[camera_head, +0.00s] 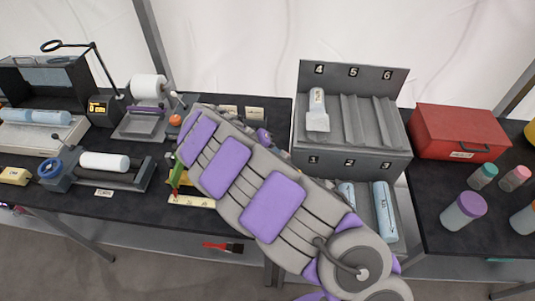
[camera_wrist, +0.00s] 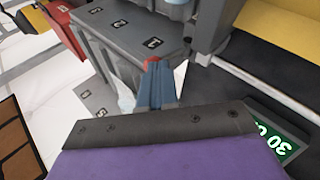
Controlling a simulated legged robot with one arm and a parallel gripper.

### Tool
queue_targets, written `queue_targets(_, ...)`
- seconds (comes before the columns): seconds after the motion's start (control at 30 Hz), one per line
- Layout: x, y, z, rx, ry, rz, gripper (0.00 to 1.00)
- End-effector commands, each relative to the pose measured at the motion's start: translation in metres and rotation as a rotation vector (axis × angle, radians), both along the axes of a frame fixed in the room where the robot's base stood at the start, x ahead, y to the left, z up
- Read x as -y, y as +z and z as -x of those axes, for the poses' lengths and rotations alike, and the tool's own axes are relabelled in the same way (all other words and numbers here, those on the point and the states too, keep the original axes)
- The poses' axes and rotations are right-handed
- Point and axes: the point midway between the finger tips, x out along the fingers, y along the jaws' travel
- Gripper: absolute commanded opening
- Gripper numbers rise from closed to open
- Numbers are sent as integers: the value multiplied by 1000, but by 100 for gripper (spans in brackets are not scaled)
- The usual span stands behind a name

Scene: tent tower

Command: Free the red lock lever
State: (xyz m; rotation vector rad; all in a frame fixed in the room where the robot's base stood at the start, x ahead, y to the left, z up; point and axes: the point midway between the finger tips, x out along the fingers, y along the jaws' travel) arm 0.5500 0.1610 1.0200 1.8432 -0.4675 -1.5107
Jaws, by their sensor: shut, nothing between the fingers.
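My gripper (camera_wrist: 155,78) shows in the wrist view as blue-grey fingers, shut and empty, pointing toward the grey numbered rack (camera_wrist: 135,20). A small red piece (camera_wrist: 152,61) shows right at the fingertips; it may be the red lock lever, but most of it is hidden, and I cannot tell whether the fingers touch it. In the head view my grey and purple arm crosses the middle of the bench and hides my gripper. A small red and green upright part (camera_head: 176,180) shows at the arm's left edge; I cannot tell what it is.
In the head view the numbered rack (camera_head: 350,158) holds a white-capped tube (camera_head: 317,108). A red box (camera_head: 459,132) and several jars stand at right. A roller device (camera_head: 105,170) and a lamp stand at left. A red brush (camera_head: 223,247) lies below the bench top.

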Motion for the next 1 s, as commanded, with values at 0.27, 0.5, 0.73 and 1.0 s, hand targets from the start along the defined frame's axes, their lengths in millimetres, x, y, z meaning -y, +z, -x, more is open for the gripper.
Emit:
queue_targets(0.27, -1, 0, 0, 0, 1, 1, 0)
queue_targets(0.5, 7, 4, 1, 0, -2, -70, 0)
queue_targets(0.73, 21, 6, 1, 6, -3, -222, 0)
queue_targets(1.0, 30, 5, 0, 13, 0, -358, 0)
